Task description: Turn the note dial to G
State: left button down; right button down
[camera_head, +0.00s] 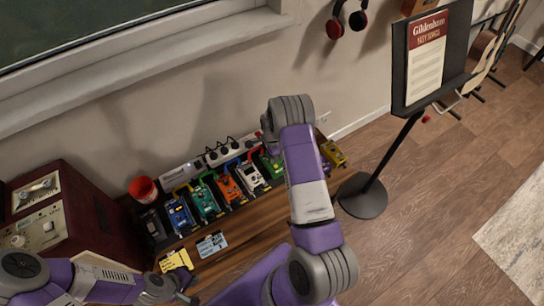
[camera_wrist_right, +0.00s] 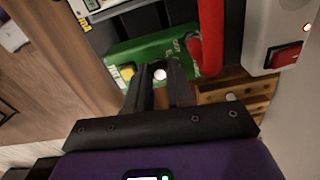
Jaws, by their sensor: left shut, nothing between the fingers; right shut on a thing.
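In the right wrist view, my right gripper (camera_wrist_right: 158,75) is shut at the edge of a green pedal (camera_wrist_right: 140,52). A small white round knob (camera_wrist_right: 160,74) shows between its fingertips. I cannot read any note letters on it or tell which way it points. In the head view the green pedal (camera_head: 271,163) is mostly hidden behind my right arm, and so is the right gripper. My left gripper (camera_head: 187,289) is shut and empty at the lower left, near a yellow card.
Several coloured pedals with cables, such as an orange one (camera_head: 229,189), line the wooden bench beside a power strip (camera_head: 231,153). A red cup (camera_head: 144,190) and a dark red amplifier (camera_head: 68,225) stand left. A music stand (camera_head: 364,196) is at right. A red cable (camera_wrist_right: 211,38) passes close to the right gripper.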

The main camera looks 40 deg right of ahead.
jog(key=shift+m, duration=0.8)
jog(key=c, duration=1.3)
grip_release()
notch_tip(320, 180, up, 8)
jog(key=shift+f+p, duration=0.15)
jog(key=shift+p, duration=0.8)
jog(key=shift+f, duration=0.1)
